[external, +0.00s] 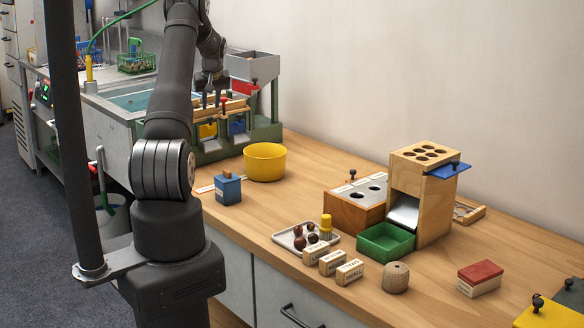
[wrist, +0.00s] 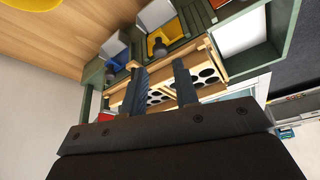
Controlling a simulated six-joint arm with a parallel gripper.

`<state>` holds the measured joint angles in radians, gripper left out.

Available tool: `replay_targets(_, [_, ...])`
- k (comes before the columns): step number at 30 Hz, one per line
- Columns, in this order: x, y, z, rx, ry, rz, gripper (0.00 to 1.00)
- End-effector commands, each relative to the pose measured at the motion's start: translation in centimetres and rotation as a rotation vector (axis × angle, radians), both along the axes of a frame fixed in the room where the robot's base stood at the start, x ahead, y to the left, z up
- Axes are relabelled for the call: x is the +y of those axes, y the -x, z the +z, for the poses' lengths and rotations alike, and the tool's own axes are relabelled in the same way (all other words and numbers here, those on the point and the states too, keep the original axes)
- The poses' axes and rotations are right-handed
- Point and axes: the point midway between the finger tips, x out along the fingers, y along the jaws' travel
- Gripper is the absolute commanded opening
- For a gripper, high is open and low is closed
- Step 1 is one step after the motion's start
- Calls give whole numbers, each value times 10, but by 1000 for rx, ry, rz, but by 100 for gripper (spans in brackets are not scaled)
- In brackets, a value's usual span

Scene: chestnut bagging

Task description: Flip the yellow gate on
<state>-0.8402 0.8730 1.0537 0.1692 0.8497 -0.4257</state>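The yellow gate (external: 208,130) is on the front of the green-framed sorting station, left of a blue gate (external: 237,127). In the wrist view the yellow gate (wrist: 158,13) is at the top, by a grey chute. A dark knob (wrist: 157,46) stands close to it, and its exact lever position is unclear. My gripper (wrist: 160,66) is open, its two fingers apart with nothing between them. The fingertips are over the wooden rack just short of that knob. In the external view my gripper (external: 213,97) is above the station, partly hidden by my arm.
The blue gate (wrist: 115,50) and its knob are close on the left in the wrist view. A grey hopper (external: 252,68) rises behind the station. A yellow bowl (external: 265,163) and blue box (external: 228,188) stand in front. A green tray (external: 385,242) is further right.

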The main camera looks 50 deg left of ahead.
Motion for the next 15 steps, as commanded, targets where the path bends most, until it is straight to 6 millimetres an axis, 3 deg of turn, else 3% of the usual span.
replay_targets(6, [13, -5, -32, 0, 0, 0, 28])
replay_targets(15, [18, -7, -45, -2, -1, 0, 28])
